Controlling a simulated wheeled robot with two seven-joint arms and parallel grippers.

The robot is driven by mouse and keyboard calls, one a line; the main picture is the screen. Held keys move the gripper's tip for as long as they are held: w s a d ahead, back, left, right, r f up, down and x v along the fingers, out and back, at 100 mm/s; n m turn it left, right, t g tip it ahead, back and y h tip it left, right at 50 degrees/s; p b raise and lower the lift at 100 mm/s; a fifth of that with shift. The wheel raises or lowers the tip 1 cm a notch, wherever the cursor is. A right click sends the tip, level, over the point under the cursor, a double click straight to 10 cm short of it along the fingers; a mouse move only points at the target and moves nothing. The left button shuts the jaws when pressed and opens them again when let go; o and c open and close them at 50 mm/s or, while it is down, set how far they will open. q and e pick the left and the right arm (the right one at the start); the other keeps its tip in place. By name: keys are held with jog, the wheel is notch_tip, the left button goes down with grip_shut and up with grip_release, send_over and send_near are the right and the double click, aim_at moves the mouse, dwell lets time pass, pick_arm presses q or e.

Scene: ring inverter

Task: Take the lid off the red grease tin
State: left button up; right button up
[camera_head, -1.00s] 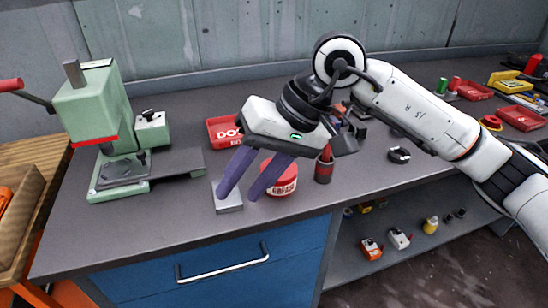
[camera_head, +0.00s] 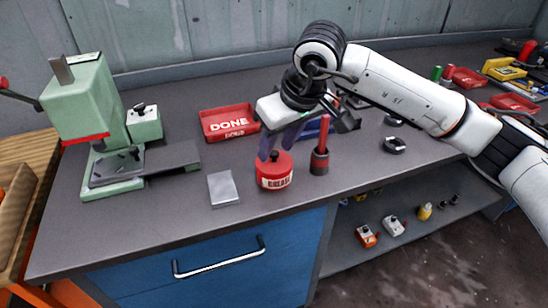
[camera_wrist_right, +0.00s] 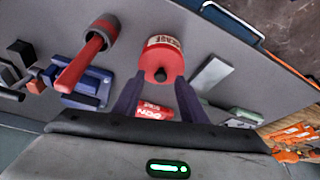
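The red grease tin (camera_head: 273,176), with a pale "GREASE" label, stands upright near the front of the bench. Its red lid (camera_head: 277,162) is on it; the wrist view shows a dark knob (camera_wrist_right: 160,74) on the lid. My right gripper (camera_head: 278,148) is open, its two purple fingers just behind and above the tin in the head view. In the right wrist view the fingers (camera_wrist_right: 158,98) are apart with nothing between them, and the tin (camera_wrist_right: 161,55) lies beyond their tips. My left gripper is not in view.
A red "DONE" tray (camera_head: 229,123) is behind the tin. A grey metal block (camera_head: 223,188) lies to its left, and a dark cup (camera_head: 319,163) with a red-handled tool stands close right. A green press (camera_head: 90,115) is at the left. The bench front edge is near.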

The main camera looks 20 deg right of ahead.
jog(key=shift+w+a+f, duration=0.1)
jog(key=shift+w+f, duration=0.15)
jog(key=shift+f, duration=0.45)
grip_shut()
